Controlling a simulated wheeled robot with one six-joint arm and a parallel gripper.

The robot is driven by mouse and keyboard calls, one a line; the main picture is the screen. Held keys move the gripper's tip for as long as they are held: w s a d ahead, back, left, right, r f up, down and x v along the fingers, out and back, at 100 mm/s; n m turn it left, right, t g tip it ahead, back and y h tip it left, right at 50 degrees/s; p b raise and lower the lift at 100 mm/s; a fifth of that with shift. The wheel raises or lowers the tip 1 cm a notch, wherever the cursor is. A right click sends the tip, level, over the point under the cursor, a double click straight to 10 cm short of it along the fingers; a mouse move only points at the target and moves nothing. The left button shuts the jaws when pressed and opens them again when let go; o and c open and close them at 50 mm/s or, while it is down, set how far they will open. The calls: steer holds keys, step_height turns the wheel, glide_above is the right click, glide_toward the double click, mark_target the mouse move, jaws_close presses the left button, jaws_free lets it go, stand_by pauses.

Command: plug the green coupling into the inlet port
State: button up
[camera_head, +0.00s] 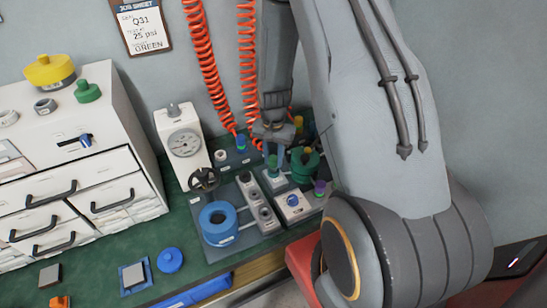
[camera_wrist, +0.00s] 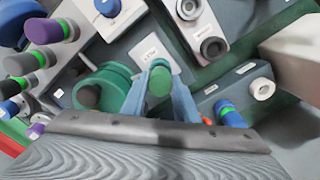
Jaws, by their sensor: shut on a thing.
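My gripper (camera_head: 272,160) hangs over the bench test plate. In the wrist view its two blue-grey fingers (camera_wrist: 160,88) are shut on the green coupling (camera_wrist: 160,79), whose round green end shows between the fingertips. The coupling also shows as a small green piece in the head view (camera_head: 272,163). A light block with dark round ports (camera_head: 257,202) lies left of the gripper. In the wrist view a dark-ringed port (camera_wrist: 214,47) of this block is above and right of the coupling, apart from it. I cannot tell which opening is the inlet port.
A large green fitting (camera_head: 305,162) stands close right of the gripper. A blue ring (camera_head: 218,222), a gauge (camera_head: 184,143) and a box with a blue knob (camera_head: 293,201) are nearby. A blue-and-green coupling (camera_wrist: 231,116) stands right of the fingers. Red coiled hoses (camera_head: 203,62) hang behind.

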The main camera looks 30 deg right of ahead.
steer(key=shift+f, duration=0.55)
steer(key=o, duration=1.2)
step_height(320, 180, up, 7)
steer(key=shift+r+b, duration=0.15)
steer(key=shift+b, duration=0.75)
steer(key=shift+r, duration=0.3)
steer(key=shift+s+a+r, duration=0.1)
steer(key=shift+a+r, duration=0.15)
steer(key=shift+r, duration=0.1)
steer(key=s+a+r+n, duration=0.3)
steer(key=s+r, duration=0.1)
steer(key=s, duration=0.1)
steer(key=s+a+r+n, duration=0.3)
steer(key=s+a+r, duration=0.1)
steer(key=s+r, duration=0.1)
steer(key=s+a+r+n, duration=0.3)
steer(key=s+r, duration=0.1)
steer(key=s, duration=0.2)
steer(key=shift+a+r+t, duration=0.15)
steer(key=shift+a+t, duration=0.05)
steer(key=shift+t, duration=0.1)
